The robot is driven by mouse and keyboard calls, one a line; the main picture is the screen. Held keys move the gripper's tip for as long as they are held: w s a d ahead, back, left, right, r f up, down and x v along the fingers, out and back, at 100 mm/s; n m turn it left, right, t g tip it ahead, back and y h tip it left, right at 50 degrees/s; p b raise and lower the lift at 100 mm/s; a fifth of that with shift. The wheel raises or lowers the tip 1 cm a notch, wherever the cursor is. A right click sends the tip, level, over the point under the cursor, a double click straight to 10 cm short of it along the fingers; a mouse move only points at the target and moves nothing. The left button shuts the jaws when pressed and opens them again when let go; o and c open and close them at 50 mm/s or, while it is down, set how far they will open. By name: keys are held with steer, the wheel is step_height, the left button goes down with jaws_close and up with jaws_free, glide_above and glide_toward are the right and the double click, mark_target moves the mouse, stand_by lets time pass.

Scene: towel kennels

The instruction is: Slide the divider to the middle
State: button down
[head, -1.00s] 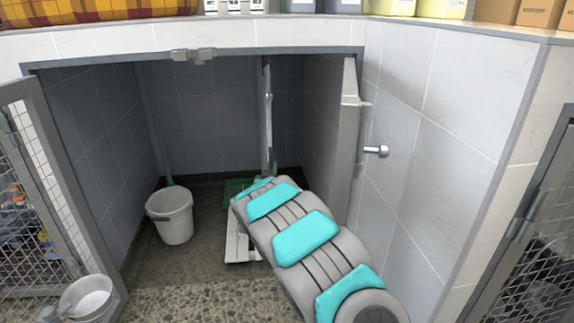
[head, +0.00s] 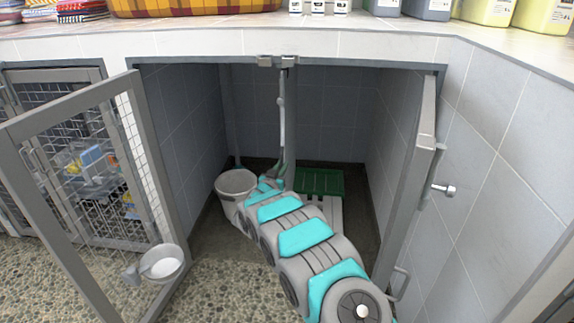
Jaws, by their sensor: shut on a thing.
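The divider (head: 282,115) is a thin grey upright panel inside the open kennel, seen almost edge-on in the head view. Its top is close below the grey metal fitting (head: 278,61) at about the middle of the top frame. My gripper (head: 276,172) is at the divider's lower front part, shut on it. The fingertips are small and partly hidden by my own wrist. My arm reaches in from the lower right and covers part of the kennel floor.
A white bucket (head: 236,183) stands left of the divider, partly behind my arm. A green slatted piece (head: 320,181) and a pale slatted board (head: 337,212) lie right of it. The left mesh door (head: 90,185) with a bowl (head: 162,262) and the right door (head: 412,190) stand open.

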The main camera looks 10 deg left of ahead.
steer(key=shift+a+r, duration=0.1)
steer(key=shift+a, duration=0.15)
steer(key=c, duration=0.9)
jaws_free()
steer(key=shift+a, duration=0.15)
steer(key=shift+o, duration=0.2)
steer(key=v, duration=0.7)
steer(key=shift+s+b, duration=0.4)
steer(key=shift+s, duration=0.1)
